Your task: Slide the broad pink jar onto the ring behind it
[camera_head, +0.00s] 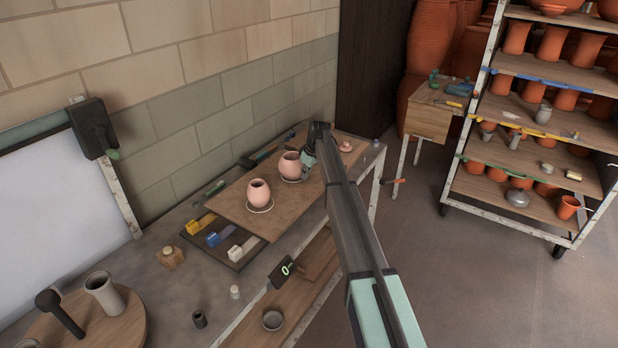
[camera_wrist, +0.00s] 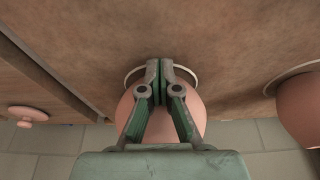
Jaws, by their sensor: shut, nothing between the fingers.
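The broad pink jar (camera_head: 289,164) stands upright on the brown board, beside my gripper (camera_head: 309,157). In the wrist view the jar (camera_wrist: 124,107) is partly hidden behind my gripper (camera_wrist: 159,64), whose fingers are together and empty. A pale ring (camera_wrist: 129,75) shows as an arc around the jar's base. The ring's edge (camera_head: 291,180) also shows below the jar in the head view. The rest of the ring is hidden, so I cannot tell how well the jar is centred. Contact between fingers and jar is unclear.
A second pink jar (camera_head: 260,193) stands on a pale ring to the left. A small pink lid (camera_head: 346,146) lies at the right. The brick wall is behind.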

